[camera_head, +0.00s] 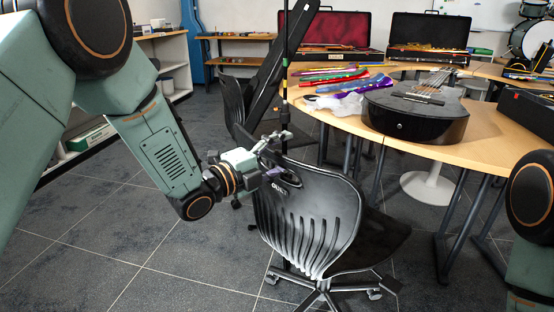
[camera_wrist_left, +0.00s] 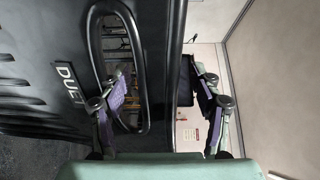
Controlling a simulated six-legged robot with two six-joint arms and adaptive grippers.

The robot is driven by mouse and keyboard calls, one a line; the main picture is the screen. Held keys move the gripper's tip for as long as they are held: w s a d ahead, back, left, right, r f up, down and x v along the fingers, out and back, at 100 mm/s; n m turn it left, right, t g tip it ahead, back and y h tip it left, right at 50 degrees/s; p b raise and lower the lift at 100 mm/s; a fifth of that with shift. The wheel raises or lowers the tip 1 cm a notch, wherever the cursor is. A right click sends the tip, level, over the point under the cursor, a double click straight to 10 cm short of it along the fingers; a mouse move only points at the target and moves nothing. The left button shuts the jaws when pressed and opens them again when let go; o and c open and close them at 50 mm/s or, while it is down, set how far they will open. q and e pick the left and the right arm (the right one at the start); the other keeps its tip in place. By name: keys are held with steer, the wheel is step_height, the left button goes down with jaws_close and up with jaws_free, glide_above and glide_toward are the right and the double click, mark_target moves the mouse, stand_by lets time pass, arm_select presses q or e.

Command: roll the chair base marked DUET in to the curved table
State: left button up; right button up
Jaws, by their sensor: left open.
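The black chair (camera_head: 300,225) has a slatted back, a seat and a wheeled star base, and stands at the near side of the curved table (camera_head: 345,120). The DUET mark is on its back and reads clearly in the left wrist view (camera_wrist_left: 68,82), next to an oval hand slot. My left gripper (camera_head: 268,163) is at the top of the chair back. In the left wrist view the open gripper (camera_wrist_left: 167,92) has one finger at the slot and the other beyond the top edge, with the rim between them. Contact cannot be told. My right gripper is out of view.
A guitar (camera_head: 415,108), coloured instruments (camera_head: 340,80) and open cases lie on the table. A second dark chair (camera_head: 232,100) and a slanted black case (camera_head: 282,65) stand behind. Table legs stand right of the chair. Grey floor is clear at front left.

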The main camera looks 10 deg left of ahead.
arm_select(q)
steer(key=shift+c, duration=0.2)
jaws_close()
stand_by(0.6)
